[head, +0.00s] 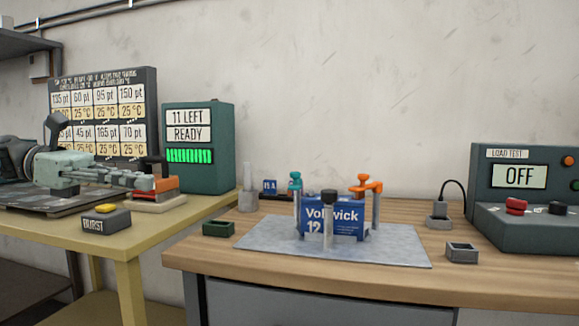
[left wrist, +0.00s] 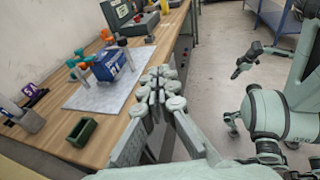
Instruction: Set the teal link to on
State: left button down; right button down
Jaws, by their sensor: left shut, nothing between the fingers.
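The teal link (head: 295,182) sits on top of a grey post at the left of the blue battery (head: 332,220). It also shows in the left wrist view (left wrist: 79,54), small, so its exact setting is hard to read. An orange link (head: 366,185) sits on the battery's right side, reaching across to a grey post. My left gripper (head: 148,181) is shut and empty, well to the left of the teal link in the head view. Its closed fingers also show in the left wrist view (left wrist: 158,84). My right gripper (left wrist: 242,66) shows small and dark in the left wrist view, away from the bench.
The battery stands on a grey mat (head: 260,241) on the wooden bench (head: 350,278). A black-topped post (head: 328,222) stands in front. A green tray (head: 218,229), a grey tray (head: 461,252) and the load tester (head: 519,205), reading OFF, are nearby.

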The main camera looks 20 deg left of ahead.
aim_at(297, 185)
jog(key=i, duration=0.9)
